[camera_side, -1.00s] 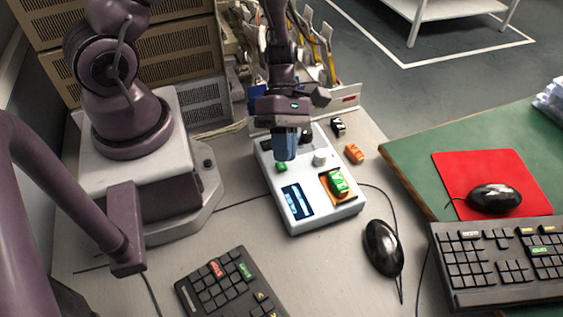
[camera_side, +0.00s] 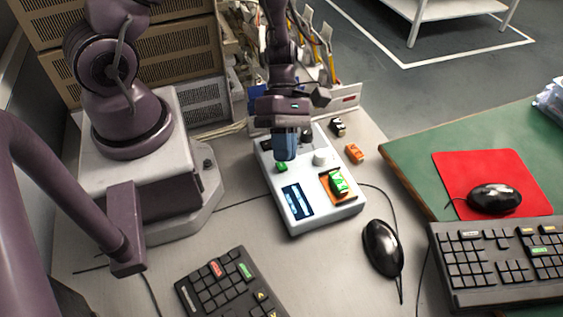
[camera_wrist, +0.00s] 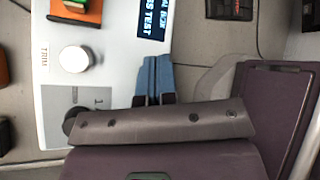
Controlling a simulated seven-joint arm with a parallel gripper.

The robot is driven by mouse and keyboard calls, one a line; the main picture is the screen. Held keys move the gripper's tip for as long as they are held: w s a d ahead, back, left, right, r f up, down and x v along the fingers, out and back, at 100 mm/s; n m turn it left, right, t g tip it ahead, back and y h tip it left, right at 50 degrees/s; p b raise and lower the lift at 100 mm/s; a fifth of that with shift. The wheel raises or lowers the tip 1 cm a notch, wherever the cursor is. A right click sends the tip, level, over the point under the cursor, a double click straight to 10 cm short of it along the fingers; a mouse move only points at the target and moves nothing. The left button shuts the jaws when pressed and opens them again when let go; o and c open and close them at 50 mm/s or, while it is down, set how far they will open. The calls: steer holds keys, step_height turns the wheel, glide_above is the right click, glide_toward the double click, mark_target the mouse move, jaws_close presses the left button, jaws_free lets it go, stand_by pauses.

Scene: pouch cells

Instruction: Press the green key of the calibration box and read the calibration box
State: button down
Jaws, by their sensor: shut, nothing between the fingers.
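The white calibration box (camera_side: 308,222) lies on the light bench in the middle of the side view. Its green key (camera_side: 282,167) shows just below my gripper's fingertips (camera_side: 285,156). My gripper is shut and empty, fingers pointing down over the box; whether it touches the box or key cannot be told. The dark display (camera_side: 297,201) is lit, its text too small to read there. My blue fingers (camera_wrist: 155,75) hide the green key there.
An orange cell (camera_side: 355,153) and a black cell (camera_side: 338,126) lie right of the box. A mouse (camera_side: 383,247) and keypad (camera_side: 230,284) are in front.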

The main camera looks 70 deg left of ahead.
mark_target(284, 164)
steer(key=shift+f, duration=0.4)
steer(key=shift+f, duration=0.4)
stand_by(0.6)
steer(key=shift+r, duration=0.85)
steer(key=shift+r, duration=0.1)
steer(key=shift+r, duration=2.4)
